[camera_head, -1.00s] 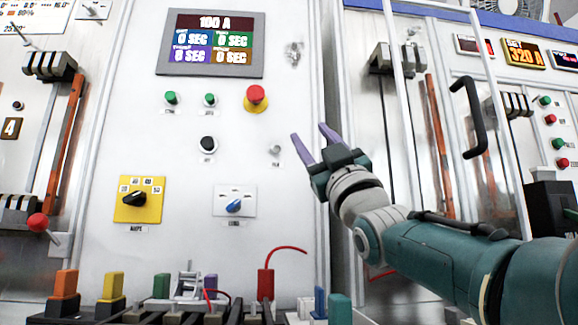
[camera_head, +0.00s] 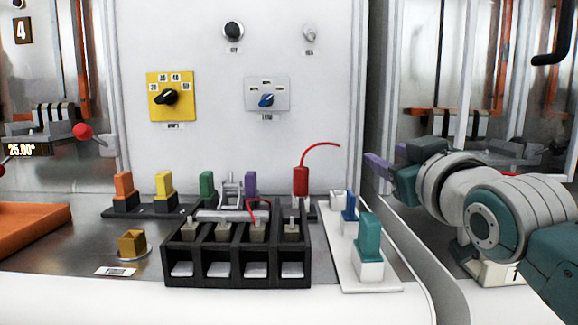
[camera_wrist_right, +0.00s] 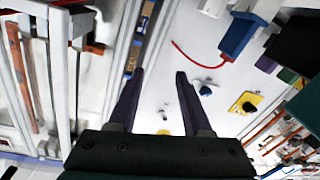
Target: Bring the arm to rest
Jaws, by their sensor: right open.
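My right arm comes in from the right in the head view. Its gripper (camera_head: 380,168) has purple fingers pointing left, in front of the edge of the white panel (camera_head: 300,100). In the right wrist view the two purple fingers (camera_wrist_right: 155,95) stand apart with nothing between them. The panel lies beyond them, with the blue knob (camera_wrist_right: 206,90) and the yellow selector (camera_wrist_right: 246,101) to the right of the fingers. My left gripper is not in view.
A black breaker block (camera_head: 238,262) stands on the bench. Behind it are coloured plugs, among them a red one (camera_head: 300,181) with a red wire. A teal plug (camera_head: 369,237) stands on a white strip to the right. An orange tray (camera_head: 35,217) lies at left.

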